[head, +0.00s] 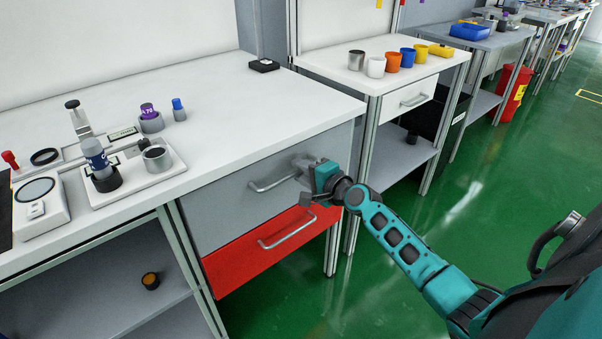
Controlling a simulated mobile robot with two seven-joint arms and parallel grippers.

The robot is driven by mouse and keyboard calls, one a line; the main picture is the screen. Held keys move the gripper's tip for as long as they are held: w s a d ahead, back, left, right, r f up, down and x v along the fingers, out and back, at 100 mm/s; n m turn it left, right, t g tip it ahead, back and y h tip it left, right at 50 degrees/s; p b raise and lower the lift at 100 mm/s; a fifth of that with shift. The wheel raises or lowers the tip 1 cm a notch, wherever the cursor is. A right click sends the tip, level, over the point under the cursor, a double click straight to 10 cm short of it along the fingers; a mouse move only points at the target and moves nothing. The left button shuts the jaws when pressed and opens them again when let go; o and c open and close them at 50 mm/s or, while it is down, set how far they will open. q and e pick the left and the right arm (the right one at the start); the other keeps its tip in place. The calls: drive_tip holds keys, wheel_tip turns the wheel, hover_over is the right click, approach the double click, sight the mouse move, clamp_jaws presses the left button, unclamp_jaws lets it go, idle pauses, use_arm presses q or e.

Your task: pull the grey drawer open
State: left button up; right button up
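The grey drawer (222,207) is under the white bench top, above a red drawer (245,256). Its front looks flush with the bench frame. Its bar handle (269,185) runs across the front, and the handle's right end is hidden behind my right gripper. My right gripper (303,170) is at that right end, with my arm coming in from the right. The fingers are small and partly covered, so I cannot tell whether they are closed on the handle. My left gripper is out of view.
The red drawer's handle (287,232) is just below my gripper. The bench top (240,110) holds a bottle, a scale and small parts at left. A second table (330,62) with several coloured cups stands to the right. The green floor (430,225) in front is clear.

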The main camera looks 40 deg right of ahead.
drive_tip(key=shift+w, duration=0.4)
clamp_jaws()
idle(0.4)
